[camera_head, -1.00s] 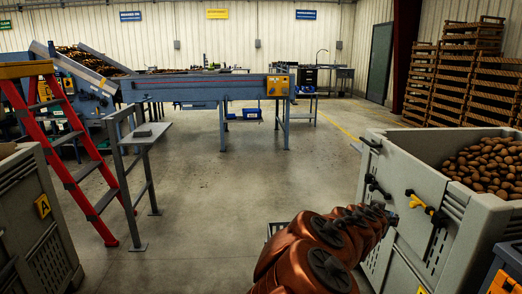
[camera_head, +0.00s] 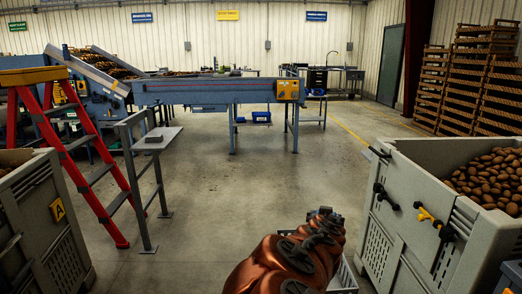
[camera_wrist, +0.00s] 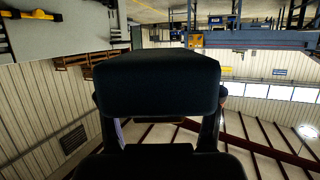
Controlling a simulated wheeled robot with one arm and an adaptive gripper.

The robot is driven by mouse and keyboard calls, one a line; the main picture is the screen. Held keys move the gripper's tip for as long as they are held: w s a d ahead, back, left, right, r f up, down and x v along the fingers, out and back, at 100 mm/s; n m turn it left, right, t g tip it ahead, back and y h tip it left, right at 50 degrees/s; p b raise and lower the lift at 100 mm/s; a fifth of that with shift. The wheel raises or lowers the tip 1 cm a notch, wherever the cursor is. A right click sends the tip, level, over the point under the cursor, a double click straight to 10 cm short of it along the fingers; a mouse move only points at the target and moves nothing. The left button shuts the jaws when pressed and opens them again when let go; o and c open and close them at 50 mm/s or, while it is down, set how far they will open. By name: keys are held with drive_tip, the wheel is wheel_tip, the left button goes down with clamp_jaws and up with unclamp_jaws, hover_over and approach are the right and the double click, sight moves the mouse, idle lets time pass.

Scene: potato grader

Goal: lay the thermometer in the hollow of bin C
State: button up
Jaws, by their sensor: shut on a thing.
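My gripper (camera_head: 325,212) is out ahead of my copper arm, left of the right-hand bin and apart from it. In the wrist view it is shut on a dark block-like thing (camera_wrist: 155,82), with a finger on either side. I cannot tell from its dark near face whether this is the thermometer. A large grey bin (camera_head: 462,207) heaped with potatoes stands at the right. No letter is readable on it, so I cannot confirm it is bin C. A hollow among its potatoes is not clear.
A yellow-and-black fitting (camera_head: 427,217) and black latches (camera_head: 385,195) jut from the right bin. Bin A (camera_head: 45,225) and a red stepladder (camera_head: 95,175) stand left. The middle floor is clear; a blue conveyor (camera_head: 205,92) crosses behind.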

wheel_tip(320, 180, up, 16)
drive_tip(key=p, duration=1.4)
drive_tip(key=shift+p, duration=0.4)
drive_tip(key=s+d+f+m+g+h+b, duration=0.2)
drive_tip(key=d+f+b, duration=0.15)
drive_tip(key=d, duration=0.55)
drive_tip(key=s+d+f+m+g+h+b, duration=0.1)
drive_tip(key=s+d+f+m+h+b, duration=0.25)
drive_tip(key=d, duration=0.55)
drive_tip(key=s+d+f+m+g+h+b, duration=0.15)
drive_tip(key=d+b, duration=0.35)
drive_tip(key=d, duration=0.5)
drive_tip(key=s+d+f+m+g+h+b, duration=0.1)
drive_tip(key=s+d+f+m+g+b, duration=0.2)
drive_tip(key=s+d, duration=0.5)
drive_tip(key=s+d+f+m+g+h+b, duration=0.1)
drive_tip(key=s+d+f+m+g+b, duration=0.3)
drive_tip(key=s+d, duration=0.5)
drive_tip(key=shift+s+d+f+g+b, duration=0.25)
drive_tip(key=shift+g+b, duration=0.3)
drive_tip(key=shift+b, duration=0.3)
drive_tip(key=shift+w, duration=0.1)
